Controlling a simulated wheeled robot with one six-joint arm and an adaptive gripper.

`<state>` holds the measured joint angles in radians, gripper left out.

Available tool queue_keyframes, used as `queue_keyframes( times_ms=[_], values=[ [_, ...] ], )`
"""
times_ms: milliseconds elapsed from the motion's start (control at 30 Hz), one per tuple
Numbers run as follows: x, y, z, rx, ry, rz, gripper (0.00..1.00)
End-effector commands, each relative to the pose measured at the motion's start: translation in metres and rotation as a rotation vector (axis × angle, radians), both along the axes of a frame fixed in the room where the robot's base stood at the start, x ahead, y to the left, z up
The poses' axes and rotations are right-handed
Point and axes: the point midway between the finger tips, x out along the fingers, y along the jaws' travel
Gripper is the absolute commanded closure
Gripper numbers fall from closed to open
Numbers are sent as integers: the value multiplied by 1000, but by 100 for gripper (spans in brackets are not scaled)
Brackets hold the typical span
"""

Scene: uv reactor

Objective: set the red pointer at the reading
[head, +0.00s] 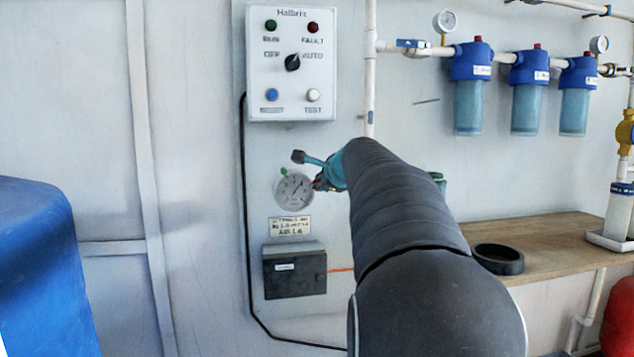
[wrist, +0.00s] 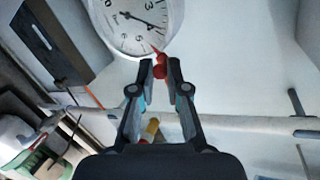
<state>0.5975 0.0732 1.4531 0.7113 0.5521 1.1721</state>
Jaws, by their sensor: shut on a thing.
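The round white gauge (head: 294,190) hangs on the wall below the control box, and its dial (wrist: 125,22) fills the top of the wrist view with a black needle. The red pointer (wrist: 160,62) sits at the gauge's rim, its narrow tip on the dial edge and its red knob between my fingertips. My gripper (wrist: 160,70) is shut on it. In the head view my gripper (head: 322,181) is at the right edge of the gauge, largely hidden by my arm. A green piece (head: 284,172) shows at the gauge's upper left rim.
A label plate (head: 289,226) and a dark box (head: 295,280) are below the gauge. The control box (head: 291,90) is above it. Blue filters (head: 472,95) and a wooden shelf (head: 540,244) with a black ring (head: 497,260) lie to the right.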

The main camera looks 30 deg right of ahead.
Motion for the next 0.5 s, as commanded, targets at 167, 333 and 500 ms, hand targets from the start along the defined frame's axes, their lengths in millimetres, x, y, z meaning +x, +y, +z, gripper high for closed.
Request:
queue_keyframes(
  times_ms=[167, 333, 500],
  values=[
    [2, 1, -2, 2, 3, 2, 100],
    [2, 1, -3, 2, 3, 3, 76],
    [2, 1, -2, 1, 2, 3, 60]
  ],
)
